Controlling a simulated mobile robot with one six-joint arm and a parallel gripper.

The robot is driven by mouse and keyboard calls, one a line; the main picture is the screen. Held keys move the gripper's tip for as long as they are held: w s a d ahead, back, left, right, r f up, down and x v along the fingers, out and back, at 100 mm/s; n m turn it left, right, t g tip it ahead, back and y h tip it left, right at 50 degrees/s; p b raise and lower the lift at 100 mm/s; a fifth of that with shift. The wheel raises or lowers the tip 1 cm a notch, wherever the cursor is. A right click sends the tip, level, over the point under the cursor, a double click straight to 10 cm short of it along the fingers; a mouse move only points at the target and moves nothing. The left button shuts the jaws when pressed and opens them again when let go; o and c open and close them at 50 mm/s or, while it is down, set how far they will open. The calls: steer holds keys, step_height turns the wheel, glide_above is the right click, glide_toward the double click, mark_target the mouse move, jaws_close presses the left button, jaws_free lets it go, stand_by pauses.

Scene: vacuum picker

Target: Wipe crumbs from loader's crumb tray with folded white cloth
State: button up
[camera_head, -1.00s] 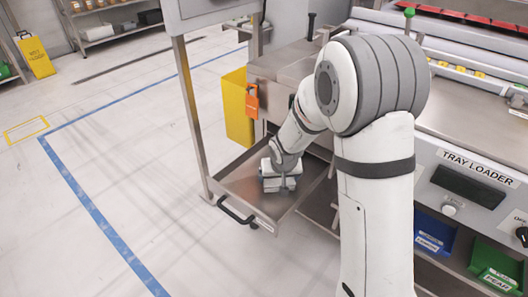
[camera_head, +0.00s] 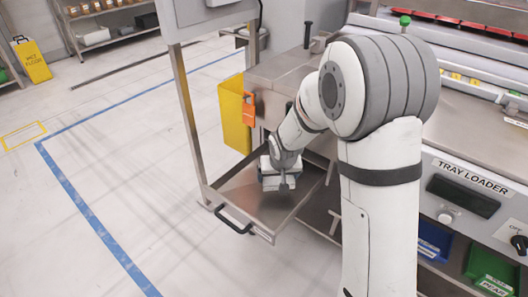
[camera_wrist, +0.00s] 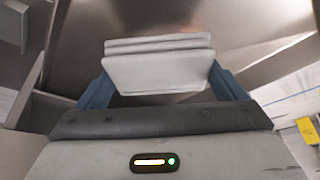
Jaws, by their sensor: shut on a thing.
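The crumb tray (camera_head: 247,211) is a pulled-out metal tray with a black handle, low on the loader's left side. My gripper (camera_wrist: 160,85) reaches down over the tray and is shut on the folded white cloth (camera_wrist: 158,70), which shows between its two blue fingers in the wrist view. In the head view the gripper (camera_head: 280,180) is over the tray's rear right part and hides most of the cloth. I cannot tell whether the cloth touches the tray floor. No crumbs can be made out.
The tray loader (camera_head: 470,186) stands to the right, with blue (camera_head: 433,240) and green (camera_head: 492,268) bins below. A metal post (camera_head: 187,115) stands at the tray's left. Open floor lies left.

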steer(key=shift+r+p, duration=1.35)
steer(key=shift+r, duration=0.95)
